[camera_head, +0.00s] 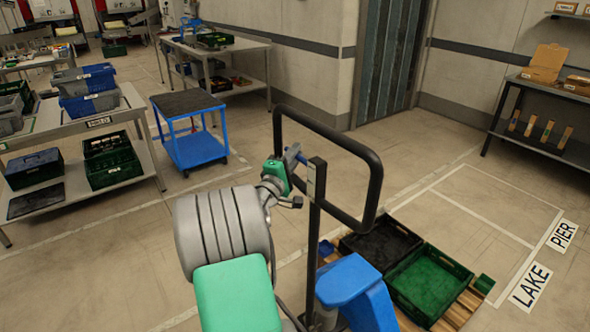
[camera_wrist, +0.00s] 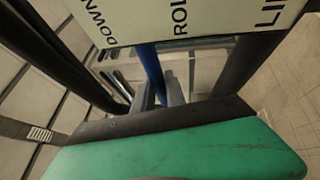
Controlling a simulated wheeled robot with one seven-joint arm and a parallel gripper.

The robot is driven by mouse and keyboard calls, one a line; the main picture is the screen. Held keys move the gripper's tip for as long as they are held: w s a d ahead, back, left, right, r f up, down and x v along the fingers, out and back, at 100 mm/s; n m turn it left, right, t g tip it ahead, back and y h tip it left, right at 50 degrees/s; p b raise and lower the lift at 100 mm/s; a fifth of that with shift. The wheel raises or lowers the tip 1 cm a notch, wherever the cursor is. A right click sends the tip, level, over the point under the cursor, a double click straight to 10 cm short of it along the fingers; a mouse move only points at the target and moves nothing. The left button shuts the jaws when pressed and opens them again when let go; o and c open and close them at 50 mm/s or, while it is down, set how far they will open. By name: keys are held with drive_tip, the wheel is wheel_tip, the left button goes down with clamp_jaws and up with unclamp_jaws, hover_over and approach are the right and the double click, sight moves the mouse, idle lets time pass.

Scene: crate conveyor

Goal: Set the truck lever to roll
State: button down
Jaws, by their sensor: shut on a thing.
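The pallet truck shows its dark looped handle (camera_head: 372,205) and blue body (camera_head: 348,280) in the head view. Its lever (camera_wrist: 148,66) is a blue bar in the wrist view, below a pale plate (camera_wrist: 205,22) marked DOWN, ROLL and a partly cut-off third word. The lever appears between DOWN and ROLL, but the slanted view leaves its exact setting unclear. My gripper (camera_head: 293,156) is at the handle's post and is shut on the lever. In the wrist view the grey fingers (camera_wrist: 160,95) are on either side of the blue bar.
A black crate (camera_head: 352,243) and a green crate (camera_head: 399,298) sit on a wooden pallet (camera_head: 463,306) by the truck. A blue cart (camera_head: 197,150) stands behind. Floor signs LAKE (camera_head: 531,287) and PIER (camera_head: 562,236) lie right. Floor between cart and truck is clear.

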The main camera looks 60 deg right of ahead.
drive_tip(key=c, duration=1.4)
unclamp_jaws()
drive_tip(key=shift+o, duration=0.2)
drive_tip(key=a+f+b, duration=0.1)
drive_tip(key=a, duration=0.6)
drive_tip(key=shift+a+f+b, duration=0.15)
drive_tip(key=shift+a+b, duration=0.2)
drive_tip(key=shift+b, duration=0.05)
drive_tip(key=shift+s, duration=0.1)
